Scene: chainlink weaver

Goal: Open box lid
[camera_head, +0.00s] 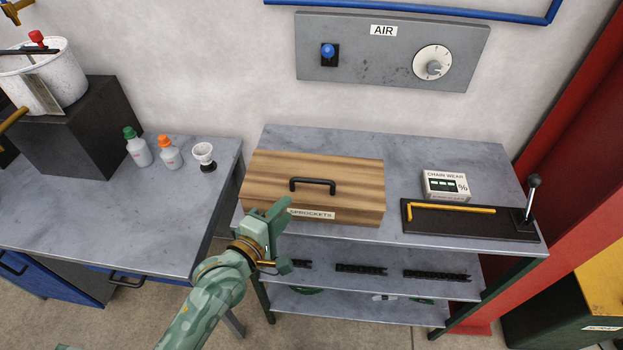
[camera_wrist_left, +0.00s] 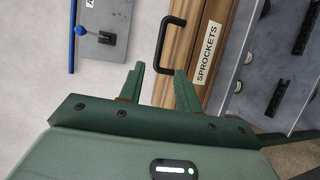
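The wooden box (camera_head: 270,175) sits on the grey metal shelf unit with its lid closed. A black handle (camera_head: 312,184) is on the lid, and a SPROCKETS label (camera_head: 311,214) is on the front. My left gripper (camera_head: 277,212) is just in front of the box, left of the label. In the left wrist view my left gripper (camera_wrist_left: 160,85) has its fingers apart with nothing between them. The handle (camera_wrist_left: 168,45) shows beyond the fingertips there, apart from them. My right gripper is in neither view.
Right of the box are a chain wear gauge box (camera_head: 446,185) and a dark tray (camera_head: 460,222) with a yellow hex key and an upright lever (camera_head: 531,198). Bottles (camera_head: 137,147) stand on the left bench. An AIR panel (camera_head: 392,52) is on the wall behind.

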